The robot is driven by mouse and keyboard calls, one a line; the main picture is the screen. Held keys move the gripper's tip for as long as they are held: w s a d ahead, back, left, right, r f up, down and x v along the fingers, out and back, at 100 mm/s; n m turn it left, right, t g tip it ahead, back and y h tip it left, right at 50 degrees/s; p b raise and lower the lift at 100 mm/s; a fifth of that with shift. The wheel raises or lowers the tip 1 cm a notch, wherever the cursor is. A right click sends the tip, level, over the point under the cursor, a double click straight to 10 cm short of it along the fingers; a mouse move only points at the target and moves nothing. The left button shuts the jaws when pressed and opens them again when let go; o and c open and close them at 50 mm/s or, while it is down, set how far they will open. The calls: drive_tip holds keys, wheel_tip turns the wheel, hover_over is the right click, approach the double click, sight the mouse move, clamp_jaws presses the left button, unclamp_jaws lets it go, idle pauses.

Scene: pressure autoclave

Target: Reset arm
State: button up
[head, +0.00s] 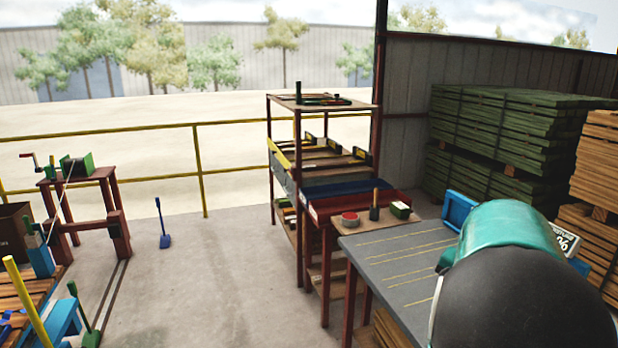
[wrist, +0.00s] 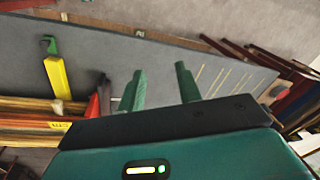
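My gripper (wrist: 160,80) shows in the wrist view with its two green fingers apart and nothing between them. It is over or near the grey tabletop (wrist: 85,52); the height above it is hard to tell. In the head view, a teal and black part of my arm (head: 525,285) fills the lower right, and the gripper itself cannot be made out there. The same grey table (head: 385,258) with yellow lines is partly covered by the arm.
A blue frame (head: 459,211) and a numbered sign (head: 566,240) stand by the arm. A shelf rack (head: 297,180) with tools stands at the centre. Green stacked lumber (head: 500,130) is behind. A yellow-and-green tool (wrist: 57,76) lies near the table edge. Open floor (head: 215,270) lies left.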

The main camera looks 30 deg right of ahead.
drive_tip(key=w+a+r+n+t, duration=0.15)
drive_tip(key=a+n, duration=0.25)
drive_tip(key=a, duration=0.8)
drive_tip(key=w+a+r+n, duration=0.2)
drive_tip(key=a+r+n, duration=0.1)
drive_tip(key=a, duration=0.8)
drive_tip(key=s+a+n+t, duration=0.1)
drive_tip(key=s+a+n, duration=0.2)
drive_tip(key=a, duration=0.5)
drive_tip(key=s+a+f+n+t, duration=0.1)
drive_tip(key=s+a+n, duration=0.3)
drive_tip(key=a, duration=0.3)
drive_tip(key=shift+s+a, duration=0.15)
drive_tip(key=shift+a, duration=0.25)
drive_tip(key=shift+d+f, duration=0.1)
drive_tip(key=shift+d, duration=0.1)
